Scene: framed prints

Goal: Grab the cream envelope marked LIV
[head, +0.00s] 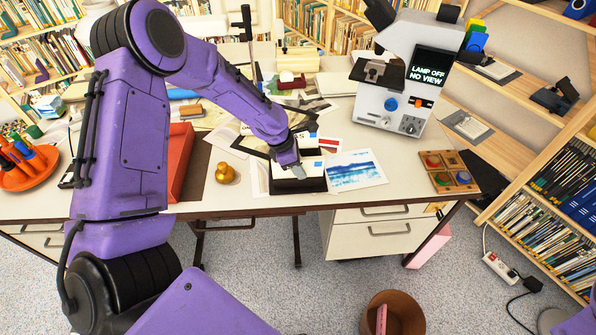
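My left arm reaches in from the left over the desk (80,205). My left gripper (299,168) points down at a dark holder (300,187) near the desk's front edge. White or pale envelopes (312,170) stand in this holder, close by the fingertips. The gripper and wrist cover part of them. No LIV mark can be read, so I cannot tell which envelope is the cream one. The fingers are too small and overlapped to show whether they are open or holding anything. My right gripper is not in view.
A blue-and-white print (356,170) lies right of the holder. A brass-coloured object (225,173) and a red-orange tray (182,160) are to its left. A microscope (395,95) reading "LAMP OFF NO VIEW" stands behind right. A wooden compartment tray (447,171) sits at the right end.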

